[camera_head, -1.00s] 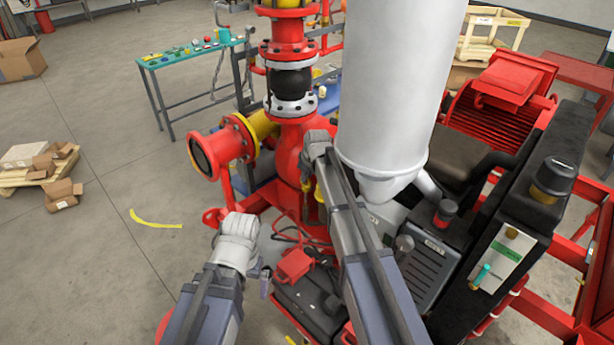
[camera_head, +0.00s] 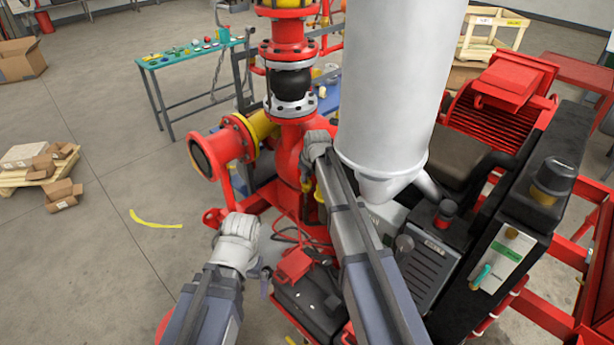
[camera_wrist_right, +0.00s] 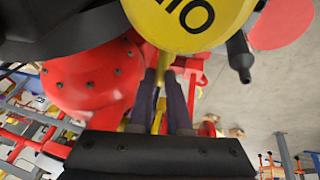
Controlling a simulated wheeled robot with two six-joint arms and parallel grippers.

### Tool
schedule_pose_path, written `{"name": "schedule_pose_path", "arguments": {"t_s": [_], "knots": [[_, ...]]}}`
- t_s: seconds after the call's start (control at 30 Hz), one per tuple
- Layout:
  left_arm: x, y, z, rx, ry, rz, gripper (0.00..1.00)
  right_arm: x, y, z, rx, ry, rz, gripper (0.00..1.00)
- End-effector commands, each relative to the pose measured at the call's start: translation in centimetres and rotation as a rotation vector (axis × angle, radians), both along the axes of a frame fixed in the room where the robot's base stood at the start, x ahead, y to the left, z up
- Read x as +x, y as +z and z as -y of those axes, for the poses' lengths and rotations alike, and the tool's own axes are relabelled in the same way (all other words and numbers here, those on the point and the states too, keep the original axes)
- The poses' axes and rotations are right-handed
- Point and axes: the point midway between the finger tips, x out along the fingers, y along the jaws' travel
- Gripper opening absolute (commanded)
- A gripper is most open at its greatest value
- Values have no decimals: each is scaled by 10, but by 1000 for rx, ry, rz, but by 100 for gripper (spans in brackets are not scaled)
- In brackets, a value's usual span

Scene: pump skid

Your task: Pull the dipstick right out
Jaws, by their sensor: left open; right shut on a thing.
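In the right wrist view the fingers of my right gripper (camera_wrist_right: 163,105) are closed together, with a thin yellow piece, the dipstick (camera_wrist_right: 157,112), between them; most of it is hidden. A large yellow disc (camera_wrist_right: 185,20) with upside-down dark lettering shows just beyond the fingertips; I cannot tell if it joins the dipstick. In the head view my right gripper (camera_head: 308,182) is beside the red pump casing, mostly covered by its own wrist. My left gripper (camera_head: 265,282) is open and apart from the dipstick, low beside the red and black machinery, partly hidden by its wrist.
A tall grey-white cylinder (camera_head: 390,90) stands close to the right of my right arm. A red flanged pipe (camera_head: 215,150) is to the left of the pump. A black cabinet (camera_head: 530,200) is at the right. Open floor (camera_head: 100,240) lies to the left.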

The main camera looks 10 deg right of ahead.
Motion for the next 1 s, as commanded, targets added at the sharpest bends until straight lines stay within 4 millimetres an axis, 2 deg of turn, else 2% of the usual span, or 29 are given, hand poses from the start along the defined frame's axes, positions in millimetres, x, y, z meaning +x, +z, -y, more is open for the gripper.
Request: {"name": "schedule_pose_path", "arguments": {"t_s": [0.33,0.5,0.7,0.73,1.0], "knots": [[0,1,0,0,0,0,100,0,1,0,1,-2,0,0],[0,10,0,0,2,0,100,0,10,0,1,-2,0,0],[0,7,0,0,2,0,100,0,7,0,1,-2,0,0],[0,7,0,0,2,0,100,0,8,0,1,-2,0,17],[0,7,0,0,2,0,100,0,7,0,0,-1,0,46]]}}
